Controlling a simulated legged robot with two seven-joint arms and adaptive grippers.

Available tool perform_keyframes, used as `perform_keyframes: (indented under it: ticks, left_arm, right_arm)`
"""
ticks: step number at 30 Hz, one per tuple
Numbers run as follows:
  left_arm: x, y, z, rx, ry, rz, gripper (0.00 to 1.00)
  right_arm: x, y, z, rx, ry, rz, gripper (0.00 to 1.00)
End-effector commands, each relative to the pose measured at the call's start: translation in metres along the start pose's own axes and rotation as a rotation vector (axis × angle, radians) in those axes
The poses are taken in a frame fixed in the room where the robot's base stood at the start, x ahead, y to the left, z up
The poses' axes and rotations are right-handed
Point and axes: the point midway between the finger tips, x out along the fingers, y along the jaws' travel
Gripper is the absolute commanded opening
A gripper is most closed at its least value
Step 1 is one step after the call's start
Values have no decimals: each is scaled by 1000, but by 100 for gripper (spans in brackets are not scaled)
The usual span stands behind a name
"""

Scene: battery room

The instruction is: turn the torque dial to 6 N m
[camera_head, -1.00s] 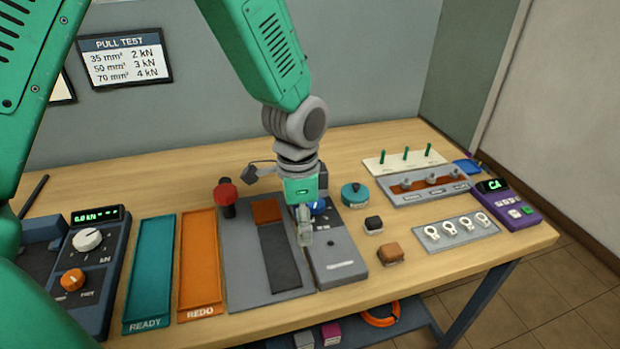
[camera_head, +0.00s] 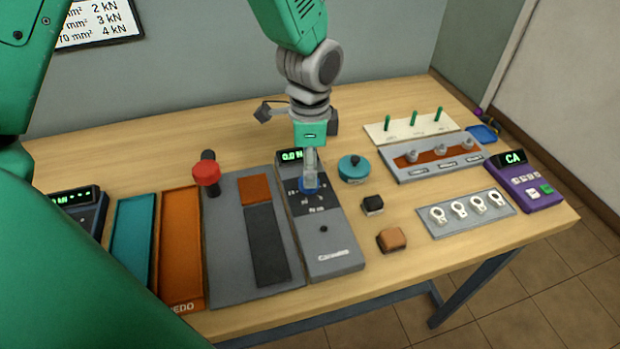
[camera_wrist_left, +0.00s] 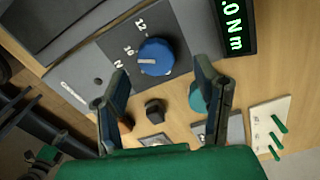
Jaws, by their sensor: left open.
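The left gripper's open fingers (camera_wrist_left: 160,75) are spread to either side below the dial in the picture. Contact cannot be told. My right gripper is not in view.
Left of the tester is a grey plate (camera_head: 221,225) with a red knob (camera_head: 206,173). Right of it are a teal round pot (camera_head: 352,168), a black block (camera_head: 373,204), a brown block (camera_head: 391,239) and a lug tray (camera_head: 450,228). Bare wood lies at the front right.

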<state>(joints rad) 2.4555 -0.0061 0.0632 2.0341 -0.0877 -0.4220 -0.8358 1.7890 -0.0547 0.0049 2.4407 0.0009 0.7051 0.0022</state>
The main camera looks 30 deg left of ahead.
Motion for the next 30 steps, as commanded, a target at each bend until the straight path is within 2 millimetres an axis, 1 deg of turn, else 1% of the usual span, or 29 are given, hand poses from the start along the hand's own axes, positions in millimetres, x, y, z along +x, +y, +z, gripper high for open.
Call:
perform_keyframes:
  ticks: [1,3,7,12,19,20,21,23,24,30]
  left_arm:
    - [11,1,0,1,-4,2,56]
    - [21,1,0,0,-2,0,56]
    - [34,0,1,0,0,0,56]
    - [41,-1,1,0,2,-1,56]
    - [41,-1,1,0,2,-1,56]
    - [41,-1,1,0,2,-1,45]
    - [41,-1,1,0,2,-1,31]
    - [41,-1,1,0,2,-1,10]
    - [41,-1,1,0,2,-1,6]
    - [40,-2,0,-5,3,-2,7]
  right_arm:
    - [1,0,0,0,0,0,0]
    - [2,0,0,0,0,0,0]
    - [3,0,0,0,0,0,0]
    - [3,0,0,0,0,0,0]
    - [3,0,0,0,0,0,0]
    - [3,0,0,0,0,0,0]
    - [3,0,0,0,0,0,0]
    - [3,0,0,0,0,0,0]
    - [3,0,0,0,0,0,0]
    - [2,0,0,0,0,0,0]
